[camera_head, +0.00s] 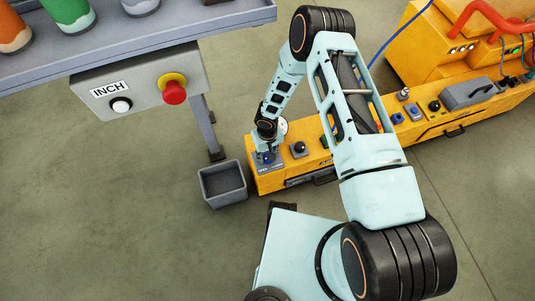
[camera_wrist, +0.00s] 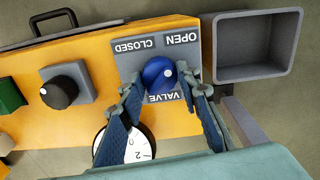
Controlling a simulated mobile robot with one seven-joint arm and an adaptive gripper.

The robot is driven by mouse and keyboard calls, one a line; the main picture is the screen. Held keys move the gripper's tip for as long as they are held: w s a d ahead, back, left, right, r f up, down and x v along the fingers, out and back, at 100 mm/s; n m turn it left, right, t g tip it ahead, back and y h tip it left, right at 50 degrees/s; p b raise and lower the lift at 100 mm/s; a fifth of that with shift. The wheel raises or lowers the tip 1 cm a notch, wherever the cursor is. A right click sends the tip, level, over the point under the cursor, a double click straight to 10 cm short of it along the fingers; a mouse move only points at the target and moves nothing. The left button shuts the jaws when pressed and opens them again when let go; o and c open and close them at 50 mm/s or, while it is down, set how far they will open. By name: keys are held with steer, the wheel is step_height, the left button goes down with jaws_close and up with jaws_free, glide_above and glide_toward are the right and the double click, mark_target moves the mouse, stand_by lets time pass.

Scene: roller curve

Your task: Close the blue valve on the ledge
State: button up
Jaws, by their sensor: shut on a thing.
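The blue valve (camera_wrist: 157,72) is a round knob on a grey plate (camera_wrist: 190,58) marked OPEN, CLOSED and VALVE, at the end of the yellow ledge (camera_wrist: 85,112). A small white mark shows on the right part of the knob's top in the wrist view. My gripper (camera_wrist: 160,84) has one finger on each side of the knob and is shut on it. In the head view my gripper (camera_head: 265,148) points down over the blue valve (camera_head: 267,158), at the ledge's near left end. The fingers hide part of the knob's sides.
A white dial (camera_wrist: 132,147) lies close by my fingers, partly hidden. A black knob (camera_wrist: 60,91) sits beside the valve plate. An empty grey bin (camera_head: 222,184) stands on the floor by the ledge end. A control box marked INCH (camera_head: 140,82) hangs under the rollers' frame.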

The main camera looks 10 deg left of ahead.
steer(key=shift+c, duration=0.3)
steer(key=n+b, duration=0.2)
steer(key=n, duration=0.1)
steer(key=shift+f, duration=0.15)
steer(key=n+b, duration=0.2)
steer(key=n, duration=0.3)
steer(key=shift+n, duration=0.3)
steer(key=n+b, duration=0.1)
steer(key=n, duration=0.8)
steer(key=shift+d, duration=0.1)
steer(key=shift+n, duration=0.3)
steer(key=o, duration=1.2)
steer(key=shift+c, duration=0.2)
steer(key=shift+r, duration=0.25)
